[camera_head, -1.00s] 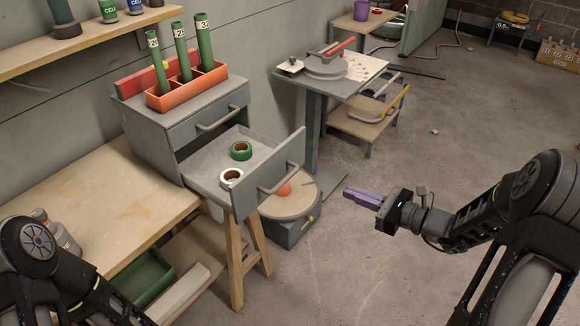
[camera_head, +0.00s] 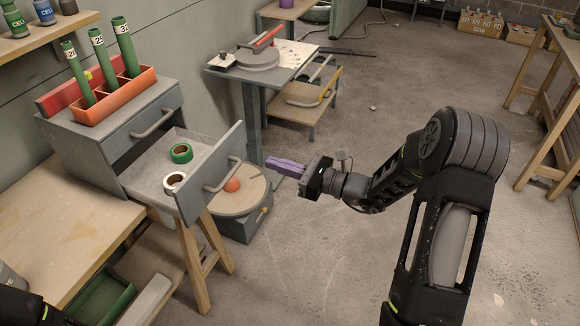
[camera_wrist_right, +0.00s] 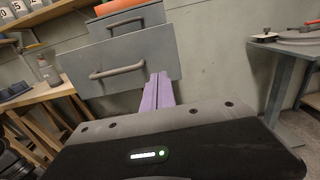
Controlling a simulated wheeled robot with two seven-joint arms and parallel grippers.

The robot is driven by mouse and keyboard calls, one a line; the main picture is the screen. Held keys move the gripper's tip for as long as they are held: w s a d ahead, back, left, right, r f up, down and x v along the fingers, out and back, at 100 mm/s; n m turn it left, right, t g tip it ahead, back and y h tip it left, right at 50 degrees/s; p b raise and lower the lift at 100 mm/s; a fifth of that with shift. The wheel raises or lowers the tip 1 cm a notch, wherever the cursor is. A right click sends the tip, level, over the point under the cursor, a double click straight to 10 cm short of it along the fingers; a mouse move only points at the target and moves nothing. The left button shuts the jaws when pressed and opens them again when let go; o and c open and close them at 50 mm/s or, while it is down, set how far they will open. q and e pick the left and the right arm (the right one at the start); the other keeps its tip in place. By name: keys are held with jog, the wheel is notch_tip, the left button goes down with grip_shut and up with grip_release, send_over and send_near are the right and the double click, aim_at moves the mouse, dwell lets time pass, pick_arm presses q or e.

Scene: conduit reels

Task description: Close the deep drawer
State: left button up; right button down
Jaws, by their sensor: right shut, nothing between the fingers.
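The deep drawer (camera_head: 205,170) is the lower drawer of the grey cabinet (camera_head: 90,150), and it stands pulled well out. A green tape roll (camera_head: 182,153) and a white tape roll (camera_head: 174,183) lie inside it. Its front has a grey bar handle (camera_head: 222,176), which also shows in the right wrist view (camera_wrist_right: 117,72). My right gripper (camera_head: 272,162) has purple fingers. They are shut and empty, in the air to the right of the drawer front; I see no contact. The right wrist view shows the fingers (camera_wrist_right: 158,92) pointing toward the drawer front's right edge. My left gripper is not in view.
The closed upper drawer (camera_head: 150,122) sits above, under an orange tray (camera_head: 112,98) of green tubes. A round-topped unit with an orange ball (camera_head: 232,184) stands below the drawer front. A small grey table (camera_head: 290,62) stands behind.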

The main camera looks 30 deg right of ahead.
aim_at(238, 152)
jog(key=x, duration=0.8)
jog(key=shift+w+p, duration=0.15)
jog(key=shift+p, duration=0.25)
jog(key=shift+a, duration=0.1)
jog(key=b+x, duration=0.2)
jog(key=x, duration=0.4)
jog(key=b+x, duration=0.3)
jog(key=x, duration=0.4)
jog(key=shift+f, duration=0.25)
jog(key=b+x, duration=0.1)
jog(key=x, duration=0.4)
jog(key=shift+w+a+r, duration=0.1)
jog(key=shift+w, duration=0.1)
jog(key=shift+w+a+r, duration=0.1)
jog(key=shift+w, duration=0.05)
jog(key=shift+r, duration=0.25)
